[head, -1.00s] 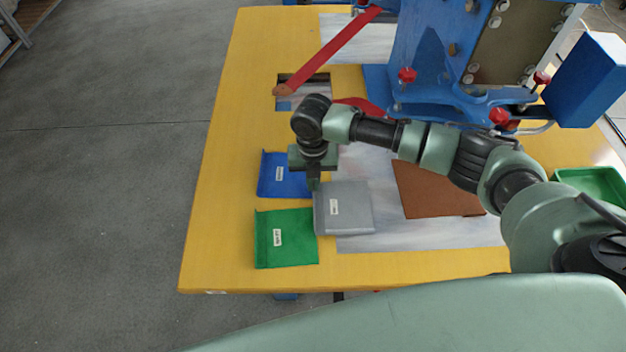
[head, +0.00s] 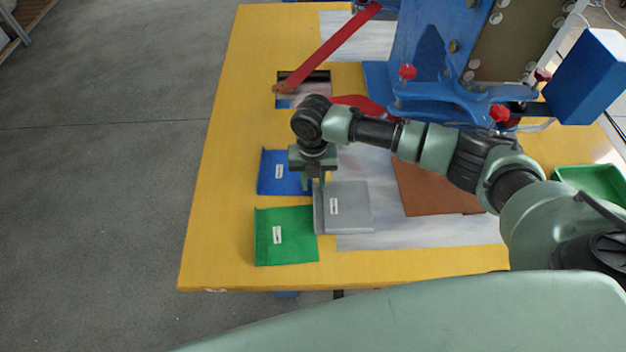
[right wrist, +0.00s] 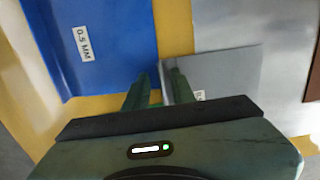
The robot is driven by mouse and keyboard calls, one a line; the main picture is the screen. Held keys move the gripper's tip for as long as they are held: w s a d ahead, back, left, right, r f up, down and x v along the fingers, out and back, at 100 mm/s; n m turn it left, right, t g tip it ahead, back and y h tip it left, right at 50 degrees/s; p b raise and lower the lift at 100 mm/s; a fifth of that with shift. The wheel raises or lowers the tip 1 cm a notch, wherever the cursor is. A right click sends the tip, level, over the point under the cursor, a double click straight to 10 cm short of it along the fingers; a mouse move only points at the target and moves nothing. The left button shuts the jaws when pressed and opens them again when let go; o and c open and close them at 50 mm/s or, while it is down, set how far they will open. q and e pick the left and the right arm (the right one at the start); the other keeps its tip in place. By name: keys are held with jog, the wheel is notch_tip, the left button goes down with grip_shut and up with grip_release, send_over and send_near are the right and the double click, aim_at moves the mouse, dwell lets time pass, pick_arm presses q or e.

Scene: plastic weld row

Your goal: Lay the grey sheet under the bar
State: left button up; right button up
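The grey sheet (head: 352,222) lies flat on the table, with a raised lip along its left side and a small white label. It also shows in the right wrist view (right wrist: 225,78). My right gripper (head: 315,188) is at the lip's far end, pointing down. Its two fingers (right wrist: 160,88) stand a little apart, and the lip's edge shows between them in the right wrist view. Whether they touch it is unclear. A red bar (head: 335,48) slants beside the blue machine (head: 425,60); which part the task's bar is, I cannot tell. My left gripper is out of view.
A blue sheet (head: 273,178) and a green sheet (head: 290,248) lie left of the grey one. A brown sheet (head: 430,190) lies to its right. The yellow table (head: 225,220) has a cut-out near the bar. A green tray (head: 590,180) stands far right.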

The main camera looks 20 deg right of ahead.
jog(key=shift+r, duration=0.4)
notch_tip(320, 180, up, 12)
dwell(0.5)
